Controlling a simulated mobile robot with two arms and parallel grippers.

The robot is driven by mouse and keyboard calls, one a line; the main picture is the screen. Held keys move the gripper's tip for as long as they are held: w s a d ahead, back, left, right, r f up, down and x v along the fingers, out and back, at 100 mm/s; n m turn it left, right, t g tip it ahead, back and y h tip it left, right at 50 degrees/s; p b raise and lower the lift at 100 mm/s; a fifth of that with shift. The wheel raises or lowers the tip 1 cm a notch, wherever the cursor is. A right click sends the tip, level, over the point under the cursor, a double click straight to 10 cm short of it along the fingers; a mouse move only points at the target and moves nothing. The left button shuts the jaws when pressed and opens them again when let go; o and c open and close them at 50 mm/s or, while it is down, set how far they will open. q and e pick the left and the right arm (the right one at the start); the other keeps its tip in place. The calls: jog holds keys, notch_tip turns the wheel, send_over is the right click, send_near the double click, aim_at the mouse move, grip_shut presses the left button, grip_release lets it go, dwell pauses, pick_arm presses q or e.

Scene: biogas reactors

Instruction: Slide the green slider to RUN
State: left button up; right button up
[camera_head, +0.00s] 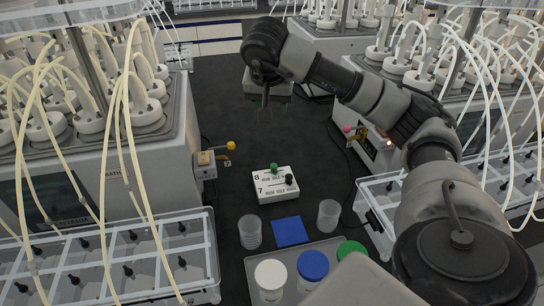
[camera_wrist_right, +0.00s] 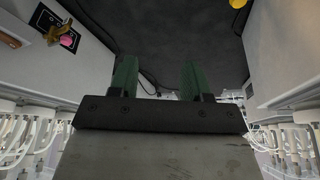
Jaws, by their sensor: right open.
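A white slider box (camera_head: 276,196) lies on the dark bench in the middle of the head view, with rows marked 8 and 7. The green slider (camera_head: 274,168) is in the back row, near the middle of the box's width. A black slider (camera_head: 289,178) is in the front row, toward the right. The small print is too blurred to read surely. My right gripper (camera_head: 265,112) is open and empty, above the bench and farther back than the box. Its two green fingers show apart in the wrist view (camera_wrist_right: 158,75), where the box is not seen. My left gripper is not in view.
Reactor units with pale tubes flank the dark bench (camera_head: 220,125). A yellow knob (camera_head: 231,146) juts out at left, a pink knob (camera_head: 347,129) at right. Two clear cups (camera_head: 250,234) (camera_head: 328,216), a blue square (camera_head: 290,231) and lidded jars (camera_head: 313,266) stand in front of the box.

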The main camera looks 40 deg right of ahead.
jog(key=b, duration=1)
send_near(274, 165)
jog(key=r, duration=0.2)
jog(key=x, duration=1)
jog(key=shift+s+a+f, duration=0.15)
jog(key=shift+a+f, duration=0.1)
jog(key=shift+f, duration=0.15)
jog(key=shift+c, duration=0.5)
grip_shut()
